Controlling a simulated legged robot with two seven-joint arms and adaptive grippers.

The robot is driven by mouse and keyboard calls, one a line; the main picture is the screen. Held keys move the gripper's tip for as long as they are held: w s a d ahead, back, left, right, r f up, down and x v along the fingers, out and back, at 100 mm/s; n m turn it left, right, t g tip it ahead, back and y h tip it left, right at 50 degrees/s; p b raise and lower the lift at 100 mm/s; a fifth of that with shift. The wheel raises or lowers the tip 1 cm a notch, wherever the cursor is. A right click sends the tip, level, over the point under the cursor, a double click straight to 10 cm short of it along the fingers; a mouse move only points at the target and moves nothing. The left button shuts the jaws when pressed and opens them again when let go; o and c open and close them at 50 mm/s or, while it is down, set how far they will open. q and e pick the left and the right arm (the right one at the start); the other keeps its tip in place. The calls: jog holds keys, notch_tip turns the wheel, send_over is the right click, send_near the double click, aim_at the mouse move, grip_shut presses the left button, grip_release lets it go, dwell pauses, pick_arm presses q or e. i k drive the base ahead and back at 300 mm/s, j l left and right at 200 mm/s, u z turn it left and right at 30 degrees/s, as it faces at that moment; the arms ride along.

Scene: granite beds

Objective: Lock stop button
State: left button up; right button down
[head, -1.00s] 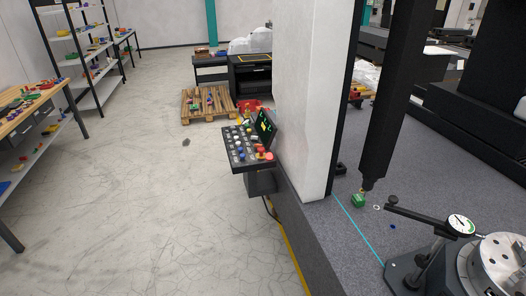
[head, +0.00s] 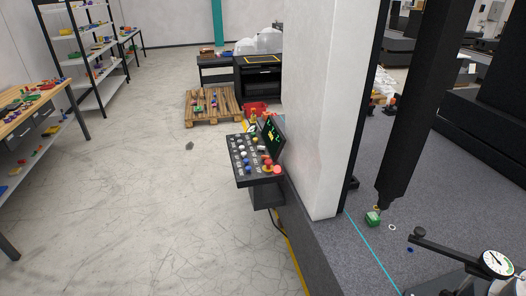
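A dark control panel (head: 246,161) with a small green-lit screen (head: 272,131) is mounted at the left side of the white column, near the middle of the head view. It carries several small white, blue and dark buttons. Red mushroom-shaped buttons (head: 276,169) sit at its near right corner; which of them is the stop button, and its state, are too small to tell. Neither of my grippers is in view.
A white column (head: 333,110) and the granite bed (head: 375,160) stand right of the panel. A dial gauge (head: 497,263) is at the lower right. A wooden pallet (head: 212,117) lies behind the panel. A workbench (head: 28,118) is at the left. The floor before the panel is clear.

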aim_at(268, 162)
jog(key=i+u, duration=0.1)
jog(key=i, duration=0.55)
jog(key=i+l+u, duration=0.15)
jog(key=i, duration=0.5)
jog(key=i+l+u, duration=0.1)
jog(key=i, duration=0.5)
jog(key=l, duration=0.1)
